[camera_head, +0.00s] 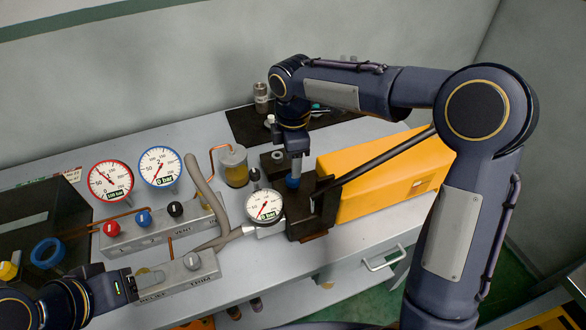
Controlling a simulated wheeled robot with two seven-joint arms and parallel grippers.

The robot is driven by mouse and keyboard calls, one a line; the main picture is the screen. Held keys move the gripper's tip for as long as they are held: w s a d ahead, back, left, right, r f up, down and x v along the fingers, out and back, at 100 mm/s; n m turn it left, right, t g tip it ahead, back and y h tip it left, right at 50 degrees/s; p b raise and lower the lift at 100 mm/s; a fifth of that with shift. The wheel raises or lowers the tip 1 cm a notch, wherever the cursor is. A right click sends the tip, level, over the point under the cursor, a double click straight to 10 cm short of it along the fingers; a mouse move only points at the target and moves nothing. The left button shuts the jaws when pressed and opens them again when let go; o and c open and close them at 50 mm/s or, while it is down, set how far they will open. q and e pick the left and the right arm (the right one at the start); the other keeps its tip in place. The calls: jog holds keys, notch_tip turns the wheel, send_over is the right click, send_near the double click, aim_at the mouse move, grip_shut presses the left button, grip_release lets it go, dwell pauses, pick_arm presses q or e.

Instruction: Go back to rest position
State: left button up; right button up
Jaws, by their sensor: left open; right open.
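My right arm comes in from the right and arches over the bench. Its gripper (293,180) points down over the dark pipe vise (308,222), close above or at a blue part there; contact cannot be told. My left gripper (147,280) is at the lower left, beside the grey TRIM block (191,271); its fingers are small and partly hidden. I see nothing held in either gripper. A long dark lever (385,158) slants up from the vise and passes behind my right arm.
A white gauge (264,206) stands left of the vise, with a hose (205,190) near it. A yellow case (375,185) lies to the right. Two larger gauges (111,180) (160,167) and a knobbed control block (150,228) are at left. A black mat (245,125) lies behind.

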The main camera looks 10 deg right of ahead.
jog(key=shift+r, duration=0.9)
jog(key=shift+s+d+r, duration=0.15)
jog(key=shift+d+r, duration=0.05)
jog(key=s+d+r+m+t+y, duration=0.1)
jog(key=s+d+r+m, duration=0.1)
jog(key=s+d+m, duration=0.35)
jog(key=s+d+r+m+t+y, duration=0.1)
jog(key=s+d+r+m, duration=0.25)
jog(key=s, duration=0.35)
jog(key=s+d+f+m+t+y, duration=0.1)
jog(key=s+f+m+t, duration=0.2)
jog(key=s+m, duration=0.8)
jog(key=shift+s+f+t+y, duration=0.3)
jog(key=shift+s+f+y, duration=0.1)
jog(key=shift+s+f, duration=0.5)
jog(key=shift+d, duration=0.1)
